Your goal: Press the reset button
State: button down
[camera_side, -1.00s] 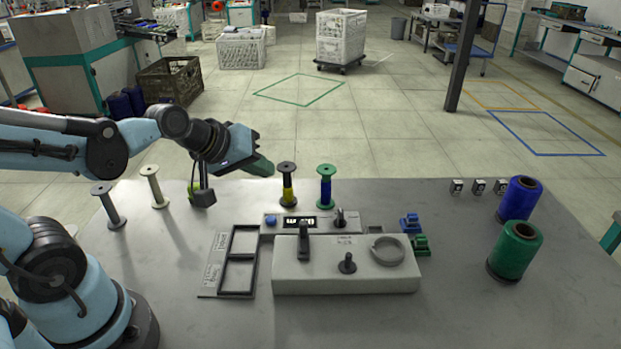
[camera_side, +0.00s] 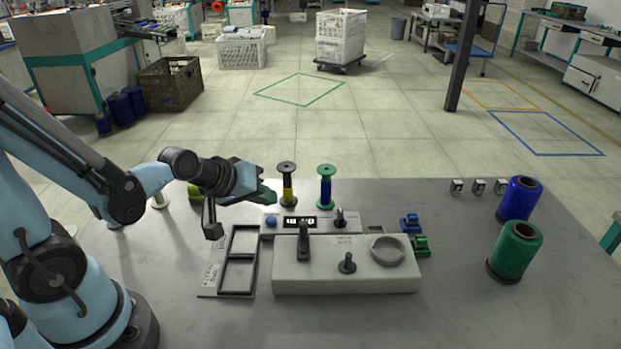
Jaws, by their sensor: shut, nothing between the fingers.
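A small round blue button (camera_side: 271,221) sits at the left end of the low panel with the counter display (camera_side: 299,222); I take it for the reset button. The display digits are too small to read. My gripper (camera_side: 268,194) is shut and empty, just above and behind the button in the picture. It appears apart from the button, and its height above it cannot be told exactly.
A bobbin with yellow thread (camera_side: 287,184) stands close right of my gripper, beside a green-flanged bobbin with blue thread (camera_side: 326,186). The winder (camera_side: 345,279) is in front, with the black-framed tray (camera_side: 238,258) left. Blue (camera_side: 519,199) and green (camera_side: 515,250) spools stand right.

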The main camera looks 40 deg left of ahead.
aim_at(266, 221)
jog(key=shift+f, duration=1)
dwell(1.8)
jog(key=shift+r, duration=2.5)
jog(key=s+d+r+m+g, duration=0.2)
jog(key=s+r+m, duration=0.2)
jog(key=m, duration=0.4)
jog(key=shift+s, duration=0.7)
jog(key=shift+r+m, duration=0.1)
jog(key=shift+m, duration=0.2)
